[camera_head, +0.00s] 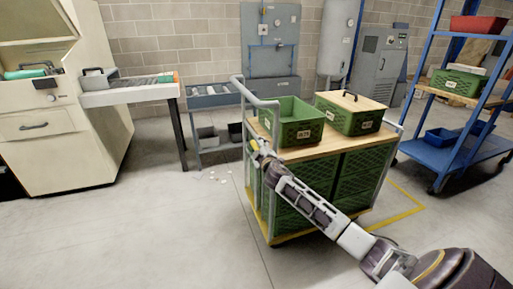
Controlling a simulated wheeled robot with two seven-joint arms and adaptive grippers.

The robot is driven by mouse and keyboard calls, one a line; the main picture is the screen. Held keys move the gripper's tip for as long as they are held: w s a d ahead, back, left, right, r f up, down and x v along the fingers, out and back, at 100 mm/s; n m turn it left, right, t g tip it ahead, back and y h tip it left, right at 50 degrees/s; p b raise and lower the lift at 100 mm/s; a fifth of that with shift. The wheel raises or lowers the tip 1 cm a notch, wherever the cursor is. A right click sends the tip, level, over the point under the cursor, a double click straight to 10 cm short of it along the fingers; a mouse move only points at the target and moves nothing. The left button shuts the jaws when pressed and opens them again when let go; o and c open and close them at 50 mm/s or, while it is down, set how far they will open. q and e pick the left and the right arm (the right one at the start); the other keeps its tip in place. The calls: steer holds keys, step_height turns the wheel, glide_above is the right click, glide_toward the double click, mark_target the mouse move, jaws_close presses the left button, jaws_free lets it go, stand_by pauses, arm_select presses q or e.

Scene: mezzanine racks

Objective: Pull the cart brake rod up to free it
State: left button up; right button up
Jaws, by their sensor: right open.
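The cart (337,137) stands in the middle, with a wooden top, green mesh sides and a grey tube handle (240,92) at its left end. My right arm reaches in from the lower right across the cart's front. My right gripper (257,149) is open at the cart's left end, below the handle. A small yellow part (254,144) shows at the fingers; it may be the brake rod's grip, but I cannot tell whether the fingers touch it. The rest of the rod is hidden or too small to make out. My left gripper is out of view.
An open green crate (290,130) and a lidded one (350,120) stand on the cart. A blue rack (455,145) is at the right. A bench (130,95) and a cream machine (60,150) are at the left. The floor left of the cart is mostly clear.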

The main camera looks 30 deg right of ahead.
mark_target(256, 144)
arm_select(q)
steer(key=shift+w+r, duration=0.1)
arm_select(e)
steer(key=shift+c, duration=0.5)
steer(key=c, duration=0.7)
jaws_close()
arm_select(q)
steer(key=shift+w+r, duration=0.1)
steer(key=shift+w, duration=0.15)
arm_select(e)
steer(key=shift+r, duration=0.1)
steer(key=shift+r+p, duration=0.4)
steer(key=shift+p, duration=0.1)
steer(key=shift+r+p, duration=0.45)
steer(key=shift+r, duration=0.15)
steer(key=shift+r+p, duration=0.8)
steer(key=shift+r, duration=0.2)
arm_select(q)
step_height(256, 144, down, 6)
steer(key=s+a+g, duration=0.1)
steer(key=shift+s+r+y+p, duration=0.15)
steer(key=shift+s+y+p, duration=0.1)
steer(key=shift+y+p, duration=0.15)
arm_select(e)
steer(key=shift+r, duration=0.4)
